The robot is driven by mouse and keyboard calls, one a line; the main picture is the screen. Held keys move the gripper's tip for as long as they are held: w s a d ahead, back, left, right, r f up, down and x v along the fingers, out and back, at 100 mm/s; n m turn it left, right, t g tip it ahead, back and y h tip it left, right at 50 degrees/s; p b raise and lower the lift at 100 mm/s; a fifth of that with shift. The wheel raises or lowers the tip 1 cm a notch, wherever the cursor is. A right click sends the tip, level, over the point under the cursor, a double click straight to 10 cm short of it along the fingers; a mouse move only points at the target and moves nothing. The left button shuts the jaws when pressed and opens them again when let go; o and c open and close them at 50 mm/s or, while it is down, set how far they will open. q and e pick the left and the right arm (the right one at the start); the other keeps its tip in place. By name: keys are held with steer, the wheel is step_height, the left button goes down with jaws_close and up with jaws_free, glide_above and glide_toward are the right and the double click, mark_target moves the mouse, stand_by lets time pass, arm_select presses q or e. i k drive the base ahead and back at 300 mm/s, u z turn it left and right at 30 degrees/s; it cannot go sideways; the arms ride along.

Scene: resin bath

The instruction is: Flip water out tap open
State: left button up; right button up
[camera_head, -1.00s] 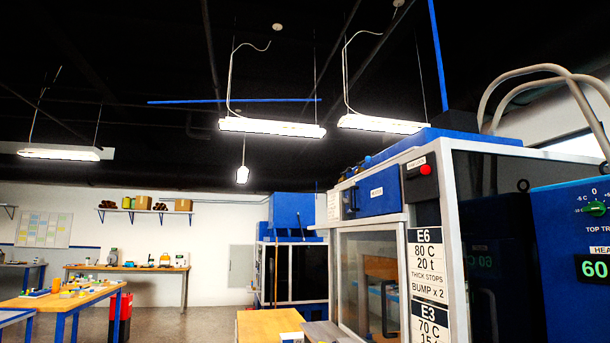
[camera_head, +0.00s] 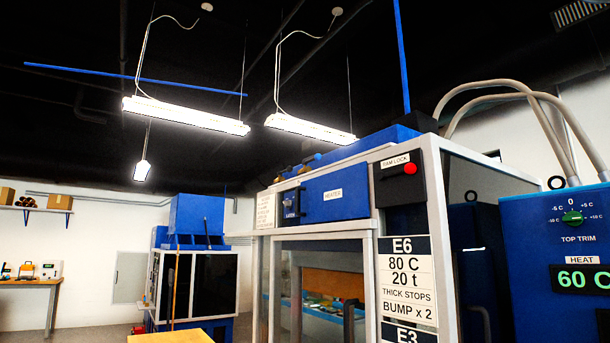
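No water out tap can be made out in the head view. A large machine with a pale frame (camera_head: 435,215) stands at right of centre, with a blue panel marked HEATER (camera_head: 335,195) and a black RAM LOCK box (camera_head: 399,180) with a red button. A blue control panel (camera_head: 565,240) at the right edge has a green TOP TRIM knob (camera_head: 572,218) and a green 60 C display (camera_head: 584,281). Neither of my grippers is in view.
A sign headed E6 (camera_head: 405,270) hangs on the machine's front. Grey hoses (camera_head: 545,100) arch above it. Another blue machine (camera_head: 195,260) stands further back. A wooden tabletop (camera_head: 170,337) shows at the bottom, and a workbench (camera_head: 30,285) is at the far left.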

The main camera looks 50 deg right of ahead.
mark_target(288, 169)
steer(key=z, duration=0.65)
steer(key=i, duration=0.9)
steer(key=z, duration=0.8)
